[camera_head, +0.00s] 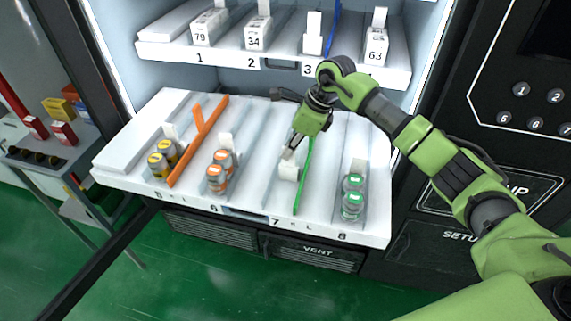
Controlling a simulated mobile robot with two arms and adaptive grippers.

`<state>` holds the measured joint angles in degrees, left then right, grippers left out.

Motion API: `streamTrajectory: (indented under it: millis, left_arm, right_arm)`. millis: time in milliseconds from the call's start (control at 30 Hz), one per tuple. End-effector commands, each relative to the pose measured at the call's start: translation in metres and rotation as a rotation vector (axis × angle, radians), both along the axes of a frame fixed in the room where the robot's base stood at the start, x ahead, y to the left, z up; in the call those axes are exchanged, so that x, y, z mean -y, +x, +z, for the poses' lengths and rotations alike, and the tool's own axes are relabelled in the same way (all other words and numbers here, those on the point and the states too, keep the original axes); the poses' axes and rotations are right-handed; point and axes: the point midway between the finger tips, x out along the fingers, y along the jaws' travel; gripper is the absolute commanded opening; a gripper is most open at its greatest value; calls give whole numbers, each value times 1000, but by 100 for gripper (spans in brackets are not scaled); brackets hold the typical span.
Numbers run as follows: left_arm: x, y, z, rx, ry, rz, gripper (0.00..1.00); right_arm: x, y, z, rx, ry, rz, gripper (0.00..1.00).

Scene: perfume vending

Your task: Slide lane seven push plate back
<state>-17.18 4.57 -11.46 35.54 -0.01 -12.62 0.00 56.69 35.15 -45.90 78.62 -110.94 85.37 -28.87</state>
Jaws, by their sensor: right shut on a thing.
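The lower shelf (140,190) is pulled out and carries lanes 5 to 8. In lane seven, left of the green divider (302,190), a small white push plate (289,172) stands about midway along the lane. My right gripper (290,153) reaches down from above and behind and is shut on the push plate, with its fingertips partly hidden against it. No bottles show in lane seven. My left gripper is not in view.
Lane 5 holds yellow-capped bottles (160,163), lane 6 orange-capped bottles (217,177) and lane 8 green-capped bottles (352,198). An orange divider (198,140) leans between lanes 5 and 6. The upper shelf (160,50) overhangs the back. A grey side table (80,150) stands left.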

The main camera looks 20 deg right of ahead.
Motion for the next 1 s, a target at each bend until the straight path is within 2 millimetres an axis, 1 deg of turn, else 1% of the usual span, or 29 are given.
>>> streamTrajectory:
  millis: [300, 333, 400, 767, 867, 967, 1000]
  left_arm:
    - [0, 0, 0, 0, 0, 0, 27]
    - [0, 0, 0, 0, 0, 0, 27]
    - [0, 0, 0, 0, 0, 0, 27]
    - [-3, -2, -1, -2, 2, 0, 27]
    - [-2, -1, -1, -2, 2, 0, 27]
    - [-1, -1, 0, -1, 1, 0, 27]
    - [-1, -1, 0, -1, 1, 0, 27]
  right_arm:
    - [0, 1, 1, 1, 3, 0, 0]
    - [0, 1, 1, 1, 3, 0, 11]
    - [0, 1, 1, 1, 3, 0, 25]
    - [1, 1, 2, 1, 2, 0, 25]
    - [5, 0, 11, 4, 1, -1, 25]
    - [10, -3, 26, 4, 1, 0, 25]
    - [13, -4, 35, 6, 0, -1, 25]
